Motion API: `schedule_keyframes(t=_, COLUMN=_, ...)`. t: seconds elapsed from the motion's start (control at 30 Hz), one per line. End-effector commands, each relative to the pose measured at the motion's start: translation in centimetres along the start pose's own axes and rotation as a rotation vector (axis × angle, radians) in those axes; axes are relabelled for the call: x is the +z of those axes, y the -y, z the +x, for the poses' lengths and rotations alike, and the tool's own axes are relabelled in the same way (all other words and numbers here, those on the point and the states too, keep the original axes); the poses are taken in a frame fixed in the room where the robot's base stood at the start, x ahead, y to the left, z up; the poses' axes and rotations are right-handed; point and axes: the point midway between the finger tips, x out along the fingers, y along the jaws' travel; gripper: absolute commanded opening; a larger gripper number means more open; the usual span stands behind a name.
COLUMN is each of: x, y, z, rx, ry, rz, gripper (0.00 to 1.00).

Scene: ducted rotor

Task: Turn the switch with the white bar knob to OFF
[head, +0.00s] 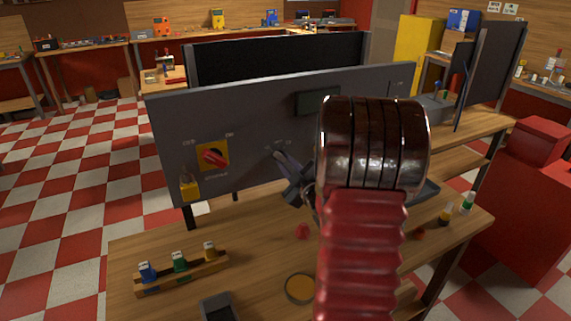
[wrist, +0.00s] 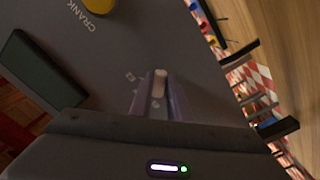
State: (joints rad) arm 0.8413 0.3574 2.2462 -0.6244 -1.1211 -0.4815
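The white bar knob (wrist: 159,84) shows in the wrist view, standing out from the grey panel (wrist: 185,45) between my two fingertips. My gripper (wrist: 159,92) has a finger on each side of the bar, and the bar appears to fill the gap. Small marks beside the knob are too blurred to read, so I cannot tell its setting. In the head view, my gripper (head: 279,151) is at the middle of the panel (head: 240,120); the knob is hidden there by my gripper.
A red knob on a yellow plate (head: 212,156) sits left on the panel, with a yellow block (head: 189,186) below. A dark display (head: 318,101) is higher up. A wooden rack of small bottles (head: 182,273) and a round tin (head: 299,288) stand on the bench.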

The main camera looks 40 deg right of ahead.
Motion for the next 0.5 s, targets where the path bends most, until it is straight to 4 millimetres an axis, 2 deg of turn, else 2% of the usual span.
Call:
schedule_keyframes(t=0.2, x=0.02, y=0.11, z=-0.03, rx=-0.002, ry=0.0, rz=0.0, gripper=0.0)
schedule_keyframes(t=0.5, x=0.04, y=0.18, z=-0.04, rx=-0.004, ry=0.001, rz=0.012, gripper=0.0)
